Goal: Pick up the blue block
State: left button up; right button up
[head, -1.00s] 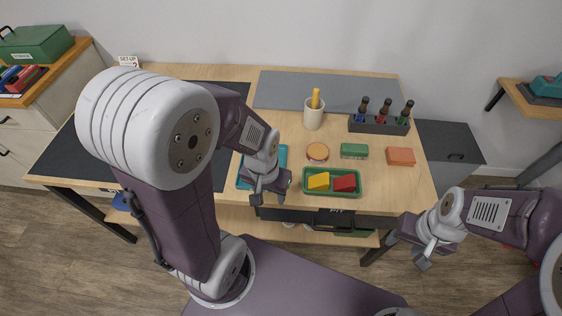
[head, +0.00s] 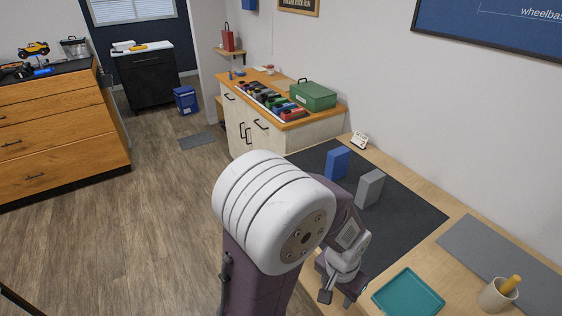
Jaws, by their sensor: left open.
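The blue block (head: 338,163) stands upright on the dark mat (head: 402,217) near the mat's far left edge. A grey block (head: 369,188) stands beside it, a little nearer and to the right, with a gap between them. My left gripper (head: 338,291) is open and empty near the table's front edge, nearer to me than both blocks. My left arm's large white joint stands in front of part of the mat's near side. My right gripper is outside the picture.
A teal tray (head: 408,294) lies right of my left gripper. A beige cup (head: 497,294) with a yellow item stands at the right. A wooden cabinet (head: 262,124) with a green box (head: 313,95) stands beyond the table.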

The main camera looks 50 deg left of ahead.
aim_at(338, 159)
jog(key=u, duration=1.15)
jog(key=i+j+z, duration=0.35)
jog(key=j, duration=0.35)
jog(key=i+j+z, duration=0.4)
jog(key=j, duration=0.4)
jog(key=i+j+z, duration=0.35)
jog(key=j, duration=0.5)
jog(key=j+z, duration=0.4)
jog(key=j, duration=0.45)
jog(key=j+z, duration=0.35)
jog(key=j, duration=0.6)
